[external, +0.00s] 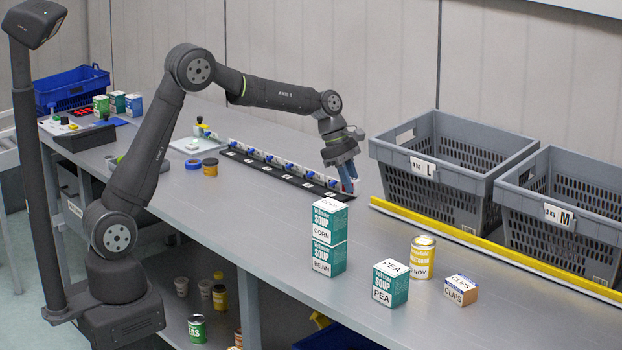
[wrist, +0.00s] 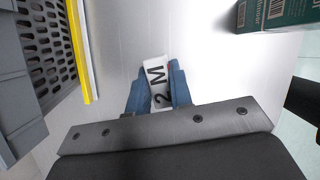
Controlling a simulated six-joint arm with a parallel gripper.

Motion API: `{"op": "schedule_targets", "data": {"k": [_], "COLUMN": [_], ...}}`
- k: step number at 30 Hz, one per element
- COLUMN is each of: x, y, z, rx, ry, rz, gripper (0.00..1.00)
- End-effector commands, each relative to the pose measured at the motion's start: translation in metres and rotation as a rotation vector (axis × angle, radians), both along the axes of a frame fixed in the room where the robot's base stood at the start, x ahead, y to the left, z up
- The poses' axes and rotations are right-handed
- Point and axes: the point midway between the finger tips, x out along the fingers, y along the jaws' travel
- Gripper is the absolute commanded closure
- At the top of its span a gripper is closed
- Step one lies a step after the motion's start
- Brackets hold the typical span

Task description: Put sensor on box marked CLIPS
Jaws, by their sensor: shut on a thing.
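The small box marked CLIPS (external: 460,291), white on top with orange-brown sides, stands on the bench at the front right with nothing on it. My gripper (external: 348,185) is at the right end of the black strip, behind and left of that box. In the wrist view my gripper's blue fingers (wrist: 158,92) are shut on a white piece (wrist: 157,75) with black print that looks like "2 M". I cannot tell from its shape whether this piece is the sensor. The fingers hide its sides. The CLIPS box does not show in the wrist view.
Stacked soup boxes (external: 329,239), a PEA box (external: 390,284) and a yellow can (external: 422,258) stand left of the CLIPS box. Grey crates (external: 455,173) stand behind a yellow rail (external: 490,246). A black strip (external: 270,172) carries a row of white-and-blue parts.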

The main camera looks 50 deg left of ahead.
Motion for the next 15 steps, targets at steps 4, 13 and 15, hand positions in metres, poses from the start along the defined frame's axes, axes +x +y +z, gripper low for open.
{"op": "schedule_targets", "data": {"k": [4,13,15], "x": [-0.006,-0.042,-0.056], "y": [-0.076,-0.217,-0.250], "z": [0.004,0.014,0.016], "rx": [-0.001,0.000,0.000], "ry": [-0.002,-0.002,0.000], "rz": [0.019,0.077,0.090], "gripper": [1.00,1.00,1.00]}}
